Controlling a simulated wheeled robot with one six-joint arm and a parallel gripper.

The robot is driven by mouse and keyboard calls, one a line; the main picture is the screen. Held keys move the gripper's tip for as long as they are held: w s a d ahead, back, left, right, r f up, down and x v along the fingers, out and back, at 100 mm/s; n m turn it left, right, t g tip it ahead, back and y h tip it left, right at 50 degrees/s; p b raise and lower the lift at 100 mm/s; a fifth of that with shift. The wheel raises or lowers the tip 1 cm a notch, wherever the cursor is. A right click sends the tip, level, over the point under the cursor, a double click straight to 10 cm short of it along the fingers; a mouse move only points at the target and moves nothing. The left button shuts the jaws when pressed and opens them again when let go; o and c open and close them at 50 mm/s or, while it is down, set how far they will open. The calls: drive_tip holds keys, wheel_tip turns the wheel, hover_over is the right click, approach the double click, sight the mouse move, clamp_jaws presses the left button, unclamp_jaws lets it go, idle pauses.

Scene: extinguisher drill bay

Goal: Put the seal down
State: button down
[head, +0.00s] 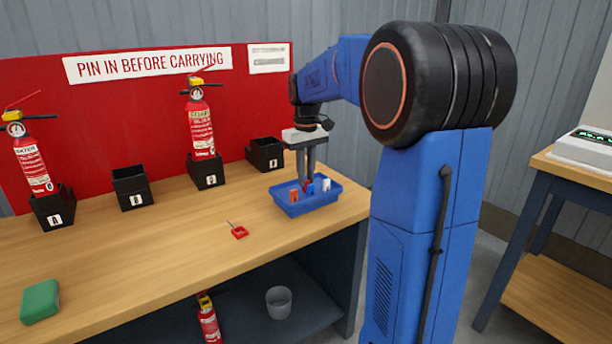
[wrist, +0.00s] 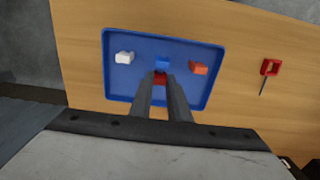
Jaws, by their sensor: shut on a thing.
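My gripper (head: 307,182) points down over the blue tray (head: 299,208) at the right end of the bench. It is shut on a small red seal (wrist: 160,78), which shows between the fingertips in the wrist view. An orange seal (wrist: 198,68) lies in the tray to the right, and a white seal (wrist: 124,58) to the left. The fingers partly hide the red seal. I cannot tell whether it touches the tray floor.
A red pull pin (head: 239,231) lies on the bench left of the tray. Black holders stand along the back; the left one (head: 55,211) and the third one (head: 207,173) hold extinguishers. A green box (head: 40,302) lies front left.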

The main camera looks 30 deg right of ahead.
drive_tip(key=c, duration=1.7)
unclamp_jaws()
drive_tip(key=shift+f, duration=0.1)
drive_tip(key=shift+o, duration=0.2)
wheel_tip(320, 180, up, 12)
drive_tip(key=s+a+f+t, duration=0.1)
drive_tip(key=s+a+f, duration=0.4)
drive_tip(key=s, duration=0.5)
drive_tip(key=s+a+f+t, duration=0.2)
drive_tip(key=s+a+f, duration=0.3)
drive_tip(key=s+f, duration=0.3)
drive_tip(key=s+a+f+t, duration=0.1)
drive_tip(key=s+a+f, duration=0.5)
drive_tip(key=s, duration=0.6)
drive_tip(key=shift+s+f+t, duration=0.15)
drive_tip(key=shift+s+t, duration=0.2)
drive_tip(key=shift+t, duration=0.05)
